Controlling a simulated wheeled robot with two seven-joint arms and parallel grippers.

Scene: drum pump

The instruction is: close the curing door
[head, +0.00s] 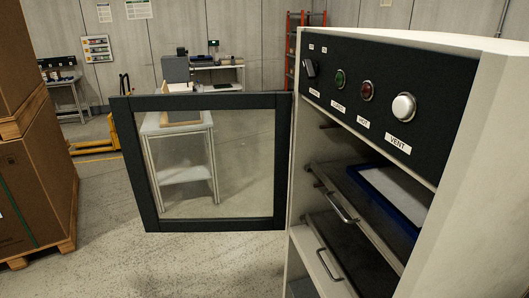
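The curing door (135,165) is a dark-framed glass door standing wide open to the left of the curing cabinet (480,130). Its right edge meets the cabinet's front left edge. The cabinet is off-white, with a black control panel (385,80) on top carrying a black switch, a green button, a red button and a white button. Below the panel the inside is open to view, with dark shelves (345,250) that have metal handles. A blue tray (385,195) with a pale sheet lies on the upper shelf. Neither of my grippers shows in the head view.
Stacked cardboard boxes (35,190) on wooden pallets stand at the left. A white table (185,175) shows through the door glass. A yellow pallet jack (125,115) and a workbench (215,75) stand farther back. Bare floor (110,260) lies between the boxes and the cabinet.

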